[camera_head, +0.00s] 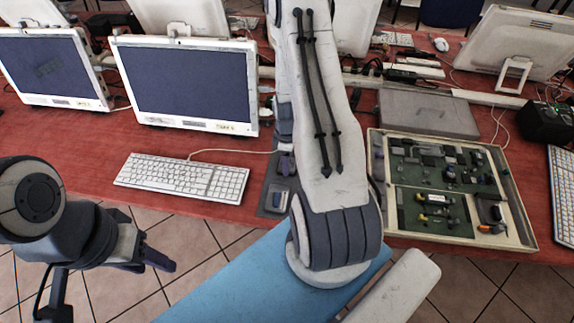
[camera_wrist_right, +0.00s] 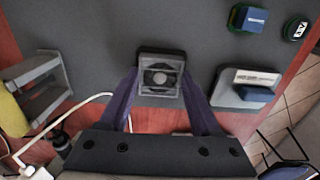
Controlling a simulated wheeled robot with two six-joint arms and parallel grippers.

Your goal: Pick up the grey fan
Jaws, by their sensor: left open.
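The grey fan (camera_wrist_right: 160,76) is a small square housing with a round rotor, on a dark grey surface in the right wrist view. My right gripper (camera_wrist_right: 161,84) has its two purple fingers at the left and right sides of the fan. I cannot tell whether they touch it. In the head view my right arm hides most of that area and I cannot make out the fan. My left gripper (camera_head: 154,256) is open and empty, low at the left, in front of the table and away from the fan.
On the dark surface, a grey-and-blue block (camera_wrist_right: 246,88) lies right of the fan, with two small parts (camera_wrist_right: 249,18) farther up. A pale cable (camera_wrist_right: 75,110) runs at the left. A keyboard (camera_head: 183,177) and a tray of circuit boards (camera_head: 381,160) flank my right arm.

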